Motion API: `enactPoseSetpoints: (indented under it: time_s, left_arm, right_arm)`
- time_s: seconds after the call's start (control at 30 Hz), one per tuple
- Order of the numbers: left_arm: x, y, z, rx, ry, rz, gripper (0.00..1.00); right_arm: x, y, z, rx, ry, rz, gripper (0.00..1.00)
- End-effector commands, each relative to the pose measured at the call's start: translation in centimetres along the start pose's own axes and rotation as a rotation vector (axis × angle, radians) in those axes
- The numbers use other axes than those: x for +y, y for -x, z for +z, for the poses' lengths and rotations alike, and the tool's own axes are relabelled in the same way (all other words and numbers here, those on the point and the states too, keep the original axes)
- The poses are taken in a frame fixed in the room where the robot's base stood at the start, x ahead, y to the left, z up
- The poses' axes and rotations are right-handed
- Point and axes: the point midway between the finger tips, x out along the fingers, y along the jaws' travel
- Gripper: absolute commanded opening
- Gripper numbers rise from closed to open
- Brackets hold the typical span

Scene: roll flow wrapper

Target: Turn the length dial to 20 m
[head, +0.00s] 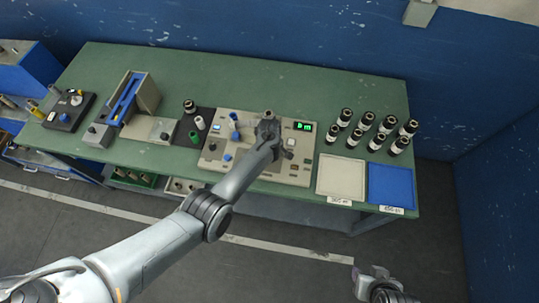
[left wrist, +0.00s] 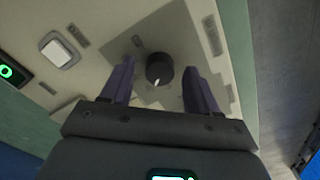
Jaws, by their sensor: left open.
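A round dark dial (left wrist: 159,69) with a white pointer mark sits on the beige machine panel in the left wrist view. The mark is on the dial's lower edge in that picture. My left gripper (left wrist: 160,65) is open, with one finger on each side of the dial and gaps between. In the head view my left gripper (head: 283,148) is over the right part of the beige machine (head: 240,181), and my arm hides part of it. My right gripper (head: 374,279) is low in the head view, away from the bench, its jaw state unclear.
A green display (head: 303,127) is on the machine, and a pale square button (left wrist: 60,51) is near the dial. Several dark rolls (head: 366,121) stand to the right. A beige tray (head: 342,178) and a blue tray (head: 391,186) lie in front of them.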

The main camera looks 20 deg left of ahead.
Motion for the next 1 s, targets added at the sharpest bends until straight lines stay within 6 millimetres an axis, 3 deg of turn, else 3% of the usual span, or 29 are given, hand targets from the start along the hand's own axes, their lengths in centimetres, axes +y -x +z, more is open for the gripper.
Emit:
enactPoseSetpoints:
  time_s: [0.17,0.7,1.0]
  left_arm:
    - [0.1,1.2,-0.1,0.002,0.001,0.001,0.6]
    - [0.0,9.4,-0.1,0.002,0.001,0.0,0.6]
    - [0.0,10.8,0.0,0.0,0.0,0.0,0.6]
  right_arm:
    - [0.0,0.6,-0.2,0.0,-0.003,-0.002,0.43]
    - [0.2,3.0,-0.9,0.0,0.004,0.003,0.43]
    - [0.3,3.2,-1.0,-0.001,0.007,0.006,0.43]
